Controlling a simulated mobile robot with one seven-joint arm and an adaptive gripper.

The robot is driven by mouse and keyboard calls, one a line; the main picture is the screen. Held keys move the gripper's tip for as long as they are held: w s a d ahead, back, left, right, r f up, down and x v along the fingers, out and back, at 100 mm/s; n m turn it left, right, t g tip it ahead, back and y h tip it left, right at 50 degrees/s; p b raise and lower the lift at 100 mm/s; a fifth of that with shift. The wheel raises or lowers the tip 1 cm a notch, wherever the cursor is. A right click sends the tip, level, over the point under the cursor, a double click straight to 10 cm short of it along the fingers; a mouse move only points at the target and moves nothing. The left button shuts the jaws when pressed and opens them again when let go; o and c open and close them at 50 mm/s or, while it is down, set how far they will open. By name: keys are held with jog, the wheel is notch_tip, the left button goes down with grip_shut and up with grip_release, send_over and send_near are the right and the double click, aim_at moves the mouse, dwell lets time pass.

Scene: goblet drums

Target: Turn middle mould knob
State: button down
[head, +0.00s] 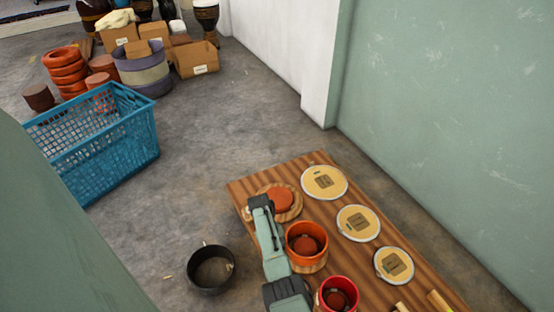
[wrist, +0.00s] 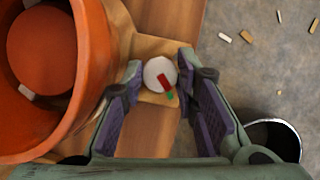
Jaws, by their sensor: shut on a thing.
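The middle mould is an orange pot (head: 306,245) with a round orange piece inside; its wall fills the left of the wrist view (wrist: 82,110). Beside it, on a wooden base (wrist: 140,45), is a small round white knob (wrist: 152,68) with a red bar. The bar slants down and right, its lower end close to a green mark on the base. My gripper (wrist: 160,77) has its two purple-padded fingers on either side of the knob, shut on it. In the head view my arm hides the gripper and the knob.
The striped wooden table (head: 247,184) also bears a red pot (head: 325,290), an orange disc mould (head: 280,200) and three pale round plates. A black bucket (head: 211,268) stands on the floor by the table. A blue crate (head: 100,150) is further left.

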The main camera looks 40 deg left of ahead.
jog(key=shift+f+m+g, duration=0.1)
jog(key=shift+m+g, duration=0.2)
jog(key=shift+m, duration=0.3)
jog(key=c, duration=1.3)
grip_release()
